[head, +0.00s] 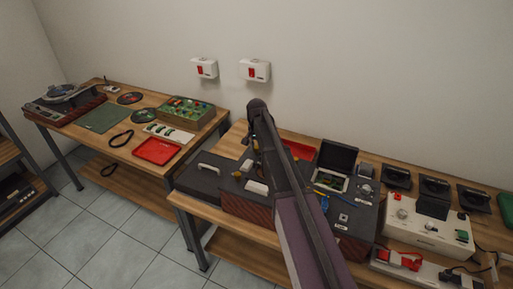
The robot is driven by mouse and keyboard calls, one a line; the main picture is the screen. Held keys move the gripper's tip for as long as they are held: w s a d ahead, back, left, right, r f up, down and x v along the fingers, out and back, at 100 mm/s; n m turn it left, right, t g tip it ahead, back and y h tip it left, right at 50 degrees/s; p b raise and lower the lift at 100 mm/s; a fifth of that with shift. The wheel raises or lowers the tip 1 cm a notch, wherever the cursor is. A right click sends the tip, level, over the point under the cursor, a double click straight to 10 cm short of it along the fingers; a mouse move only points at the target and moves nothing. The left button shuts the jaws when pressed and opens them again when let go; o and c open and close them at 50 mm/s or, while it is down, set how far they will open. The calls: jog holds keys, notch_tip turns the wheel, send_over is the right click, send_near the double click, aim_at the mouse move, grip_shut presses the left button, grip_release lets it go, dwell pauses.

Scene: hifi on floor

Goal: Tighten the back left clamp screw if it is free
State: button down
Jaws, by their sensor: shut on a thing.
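A dark grey hi-fi unit (222,184) with a reddish front sits on the middle bench, with white handle-like parts on its top. A small brass-coloured part (237,174) shows on its top. My arm crosses the view and bends down behind itself over the back of this unit. My gripper (250,143) shows only as a small dark shape left of the arm, shut on what looks like a brass-coloured clamp screw. The fingertips are largely hidden, and I cannot tell how the screw sits.
An open dark box (336,162) stands right of my arm. A white power supply (430,226) and several black units are farther right. A red tray (157,150) and a green component box (185,111) lie on the left bench. Two white switch boxes are on the wall.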

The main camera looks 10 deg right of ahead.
dwell(0.4)
jog(key=shift+c, duration=2)
grip_release()
jog(key=shift+n, duration=0.3)
